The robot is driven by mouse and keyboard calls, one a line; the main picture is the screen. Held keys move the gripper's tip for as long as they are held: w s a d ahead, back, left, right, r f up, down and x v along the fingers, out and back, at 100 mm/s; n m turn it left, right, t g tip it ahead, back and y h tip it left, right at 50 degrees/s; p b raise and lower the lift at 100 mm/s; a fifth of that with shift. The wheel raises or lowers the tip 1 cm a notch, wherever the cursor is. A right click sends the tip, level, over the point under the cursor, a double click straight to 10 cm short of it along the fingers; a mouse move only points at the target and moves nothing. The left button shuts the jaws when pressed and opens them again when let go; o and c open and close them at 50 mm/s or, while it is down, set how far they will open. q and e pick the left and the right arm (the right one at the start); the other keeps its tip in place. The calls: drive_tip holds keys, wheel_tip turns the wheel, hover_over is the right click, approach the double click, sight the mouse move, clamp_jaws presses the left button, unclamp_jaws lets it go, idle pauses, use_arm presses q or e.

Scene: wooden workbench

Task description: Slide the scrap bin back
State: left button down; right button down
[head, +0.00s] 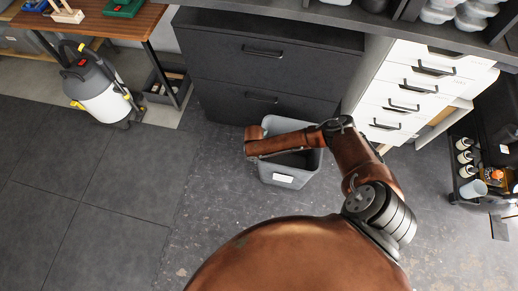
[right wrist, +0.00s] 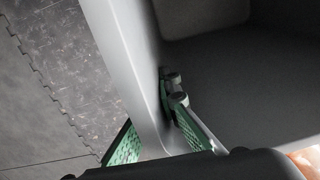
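The scrap bin (head: 283,180) is a grey open-topped bin with a white label, upright on the floor in front of the dark drawer cabinet in the head view. My right arm reaches over it, and my right gripper is hidden there. In the right wrist view my right gripper (right wrist: 155,128) straddles the bin's wall (right wrist: 122,70), one green-padded finger outside and one inside. Both pads show and the fingers are apart; I see no clear grip on the wall. My left gripper is in neither view.
The dark drawer cabinet (head: 265,75) stands behind the bin, with a white drawer unit (head: 420,90) to the right. A vacuum cleaner (head: 100,90) stands at the left by a wooden table. A black cart (head: 480,165) is at the right. Floor left of the bin is clear.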

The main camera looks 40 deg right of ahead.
drive_tip(key=shift+w+a, duration=0.15)
drive_tip(key=shift+w, duration=0.05)
drive_tip(key=c, duration=2.6)
unclamp_jaws()
drive_tip(key=shift+d, duration=0.2)
drive_tip(key=o, duration=0.5)
drive_tip(key=shift+s, duration=0.1)
drive_tip(key=r, duration=1.2)
drive_tip(key=shift+w+a, duration=0.15)
drive_tip(key=shift+w, duration=0.05)
